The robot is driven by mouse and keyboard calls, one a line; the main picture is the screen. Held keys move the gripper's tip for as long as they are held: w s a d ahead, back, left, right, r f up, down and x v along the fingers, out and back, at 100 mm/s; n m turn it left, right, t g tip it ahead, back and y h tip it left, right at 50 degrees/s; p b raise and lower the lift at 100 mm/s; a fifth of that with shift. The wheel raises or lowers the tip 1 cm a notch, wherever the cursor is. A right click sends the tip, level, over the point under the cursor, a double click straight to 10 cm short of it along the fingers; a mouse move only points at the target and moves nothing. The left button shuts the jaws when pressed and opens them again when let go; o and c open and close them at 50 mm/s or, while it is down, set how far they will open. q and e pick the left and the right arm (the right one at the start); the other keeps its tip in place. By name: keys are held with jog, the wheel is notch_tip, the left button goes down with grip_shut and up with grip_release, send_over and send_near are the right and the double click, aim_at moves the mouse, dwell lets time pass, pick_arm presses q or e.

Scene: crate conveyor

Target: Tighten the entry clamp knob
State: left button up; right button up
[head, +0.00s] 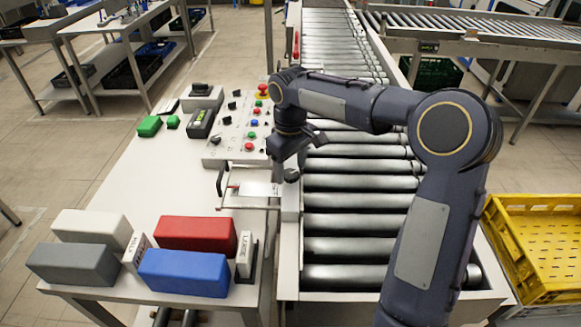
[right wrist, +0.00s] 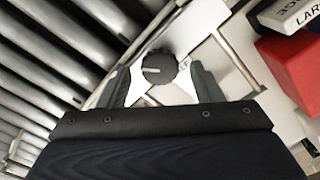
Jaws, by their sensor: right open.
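The entry clamp knob is a round black knob (right wrist: 158,68) with a pale pointer line, seen in the right wrist view. In the head view the dark knob (head: 291,175) sits on the near side of the conveyor's edge, beside a metal plate. My right gripper (head: 293,158) points down just above it. In the right wrist view my right gripper (right wrist: 160,84) is open, with one finger on each side of the knob. I cannot tell whether the fingers touch it. My left gripper is out of view.
The roller conveyor (head: 350,223) runs alongside. A control panel (head: 235,130) with buttons stands behind the clamp. Red (head: 197,234), blue (head: 184,272), grey (head: 75,264) and white (head: 92,230) blocks lie on the table's near end. A yellow crate (head: 540,208) is at right.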

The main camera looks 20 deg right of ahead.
jog(key=shift+f, duration=0.4)
jog(key=c, duration=1)
jog(key=shift+m, duration=0.3)
jog(key=m, duration=0.3)
jog(key=shift+r, duration=0.1)
jog(key=shift+m+p, duration=0.45)
jog(key=shift+m, duration=1.45)
